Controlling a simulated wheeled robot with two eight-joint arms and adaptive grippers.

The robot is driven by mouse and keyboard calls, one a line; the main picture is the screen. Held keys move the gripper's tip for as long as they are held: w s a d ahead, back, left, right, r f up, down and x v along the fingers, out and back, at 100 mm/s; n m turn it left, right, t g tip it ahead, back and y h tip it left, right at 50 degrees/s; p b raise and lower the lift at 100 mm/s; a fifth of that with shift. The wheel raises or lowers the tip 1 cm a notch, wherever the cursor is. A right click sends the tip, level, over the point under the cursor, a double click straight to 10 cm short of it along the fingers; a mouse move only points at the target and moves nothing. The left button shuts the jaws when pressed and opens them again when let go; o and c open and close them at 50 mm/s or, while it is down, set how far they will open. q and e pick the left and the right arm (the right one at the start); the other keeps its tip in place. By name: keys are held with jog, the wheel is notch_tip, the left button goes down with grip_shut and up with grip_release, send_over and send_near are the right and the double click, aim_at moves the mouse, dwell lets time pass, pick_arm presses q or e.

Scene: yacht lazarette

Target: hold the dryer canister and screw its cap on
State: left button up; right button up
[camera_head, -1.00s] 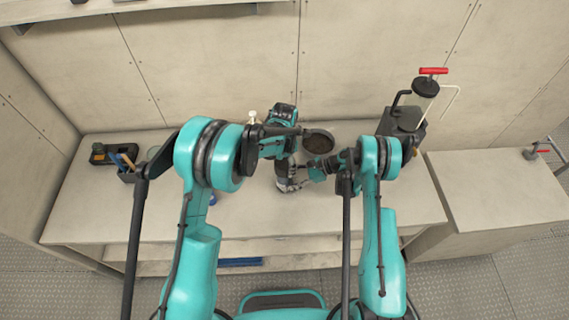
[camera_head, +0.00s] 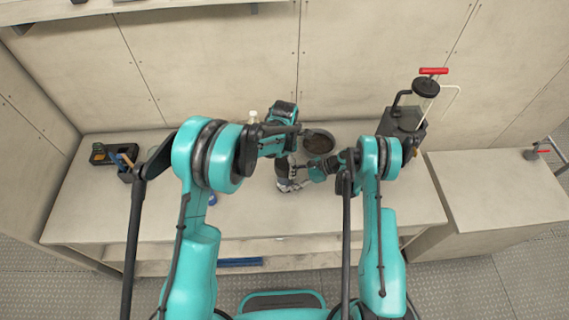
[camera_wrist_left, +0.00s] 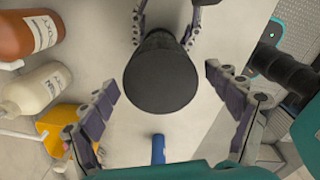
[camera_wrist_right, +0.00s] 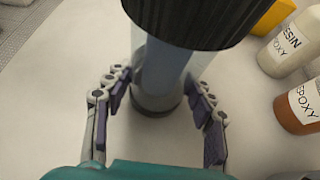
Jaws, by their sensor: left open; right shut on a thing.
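The canister (camera_wrist_right: 160,72) stands upright on the bench with a pale blue-grey body and a dark foot. Its wide black ribbed cap (camera_wrist_left: 160,75) sits on top, also seen in the right wrist view (camera_wrist_right: 190,18); I cannot tell how far it is threaded. My right gripper (camera_wrist_right: 155,80) is shut on the canister body below the cap. My left gripper (camera_wrist_left: 160,82) is open above the cap, its fingers spread either side with gaps. In the head view, the left gripper (camera_head: 291,172) and right gripper (camera_head: 304,176) meet at the canister, which they partly hide.
A brown epoxy bottle (camera_wrist_left: 28,35), a white resin bottle (camera_wrist_left: 38,90) and a yellow thing (camera_wrist_left: 58,125) stand nearby. A blue item (camera_wrist_left: 158,148) lies near the canister. A round dark dish (camera_head: 318,141) is behind; a red-handled pump (camera_head: 428,85) stands right.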

pick_arm(q)
notch_tip(320, 180, up, 11)
dwell(0.3)
jog(key=shift+r, duration=0.1)
pick_arm(e)
jog(key=o, duration=1.8)
